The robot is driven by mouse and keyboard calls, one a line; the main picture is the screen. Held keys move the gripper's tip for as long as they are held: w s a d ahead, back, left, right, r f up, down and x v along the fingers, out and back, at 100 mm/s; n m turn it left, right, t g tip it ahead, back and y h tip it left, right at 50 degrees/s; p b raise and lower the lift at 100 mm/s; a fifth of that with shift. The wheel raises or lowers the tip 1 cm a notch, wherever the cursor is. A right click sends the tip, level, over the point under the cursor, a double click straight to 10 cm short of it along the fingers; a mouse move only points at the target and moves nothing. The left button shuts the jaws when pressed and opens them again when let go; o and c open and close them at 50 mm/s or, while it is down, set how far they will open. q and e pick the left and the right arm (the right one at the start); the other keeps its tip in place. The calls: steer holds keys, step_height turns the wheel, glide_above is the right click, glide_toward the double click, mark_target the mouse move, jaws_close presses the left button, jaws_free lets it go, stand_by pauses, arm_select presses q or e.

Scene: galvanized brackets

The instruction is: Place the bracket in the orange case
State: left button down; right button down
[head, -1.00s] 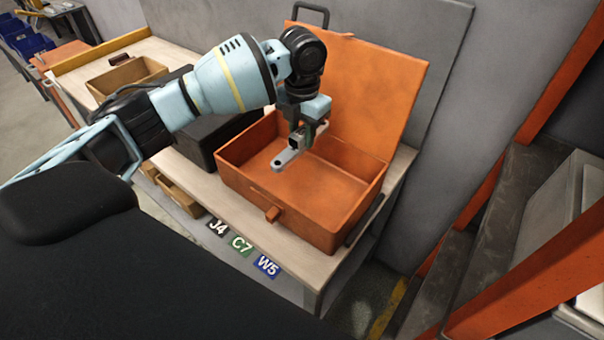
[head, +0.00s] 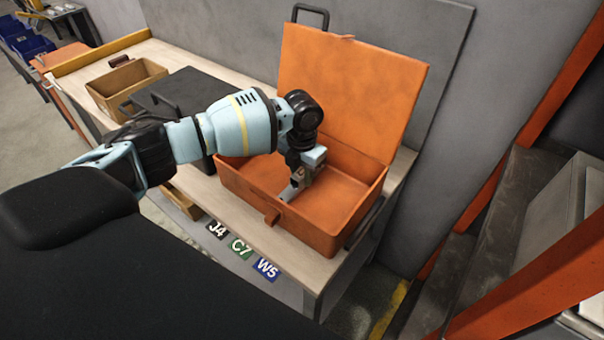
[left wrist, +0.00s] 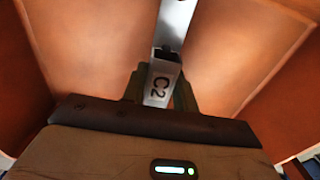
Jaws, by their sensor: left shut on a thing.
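The orange case (head: 318,232) stands open on the bench, its lid (head: 355,85) raised at the back. My left gripper (head: 303,178) is lowered inside the case, below the rim. It is shut on the galvanized bracket (head: 290,190), a grey metal strip. In the left wrist view the bracket (left wrist: 162,75) sits between the fingers, marked C2, and its strip runs away over the case's orange floor (left wrist: 235,60). Whether the bracket touches the floor I cannot tell. My right gripper is not in view.
A black case (head: 185,95) stands left of the orange case, beneath my left arm. A brown cardboard-coloured bin (head: 127,85) is farther left on the bench. Labels J4, C7 and W5 (head: 266,268) are on the bench's front edge. An orange post (head: 535,275) rises at the right.

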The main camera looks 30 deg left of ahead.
mark_target(302, 172)
arm_select(q)
steer(key=shift+f, duration=0.15)
steer(key=shift+f, duration=0.15)
steer(key=c, duration=1.1)
jaws_free()
step_height(302, 172, up, 12)
steer(key=shift+r, duration=0.15)
